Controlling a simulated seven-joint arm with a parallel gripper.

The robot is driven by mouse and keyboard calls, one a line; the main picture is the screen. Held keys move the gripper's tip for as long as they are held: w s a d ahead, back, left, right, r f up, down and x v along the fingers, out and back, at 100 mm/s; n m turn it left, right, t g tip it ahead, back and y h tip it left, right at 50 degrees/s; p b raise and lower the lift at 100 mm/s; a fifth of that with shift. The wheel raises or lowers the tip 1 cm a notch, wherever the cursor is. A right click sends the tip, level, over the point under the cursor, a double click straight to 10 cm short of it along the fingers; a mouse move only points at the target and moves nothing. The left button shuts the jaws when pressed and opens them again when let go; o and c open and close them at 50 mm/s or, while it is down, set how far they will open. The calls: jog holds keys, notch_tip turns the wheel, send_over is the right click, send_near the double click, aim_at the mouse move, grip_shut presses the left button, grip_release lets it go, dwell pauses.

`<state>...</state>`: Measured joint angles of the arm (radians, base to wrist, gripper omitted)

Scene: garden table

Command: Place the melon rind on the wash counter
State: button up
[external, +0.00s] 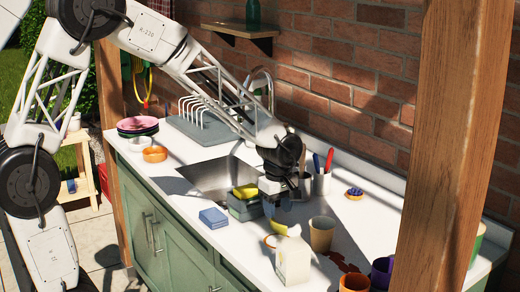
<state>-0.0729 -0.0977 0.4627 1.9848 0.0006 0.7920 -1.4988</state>
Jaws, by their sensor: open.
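A yellow curved piece that looks like the melon rind (278,228) lies on the white wash counter (238,262), behind a cream carton. My gripper (280,204) points down just above and behind it, near the right edge of the sink. The gripper is open. Its fingertips are small and dark here, and I cannot tell whether they touch anything. Part of the rind's outline is hidden by the carton.
A cream carton (293,260) and tan cup (321,234) stand close by. A caddy with a yellow sponge (246,191) is left of my gripper. The sink (212,180), blue cloths (213,218), utensil holder (322,184) and purple cup (381,272) surround the area. A wooden post blocks the right.

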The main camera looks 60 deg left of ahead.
aim_at(276, 223)
notch_tip(276, 223, up, 7)
jog(key=shift+r, duration=0.15)
dwell(0.8)
jog(key=s+d+r+m+t, duration=0.1)
jog(key=s+r+m, duration=0.2)
jog(key=s+m, duration=0.3)
jog(key=s+d+r+m, duration=0.2)
jog(key=s+m, duration=0.4)
jog(key=s, duration=0.9)
jog(key=s+d+r+m+t, duration=0.1)
jog(key=s+d+r+m, duration=0.1)
jog(key=s+m, duration=0.4)
jog(key=s+r, duration=0.1)
jog(key=s, duration=0.3)
jog(key=shift+s+r+t, duration=0.25)
jog(key=shift+r+t, duration=0.05)
jog(key=shift+r, duration=0.1)
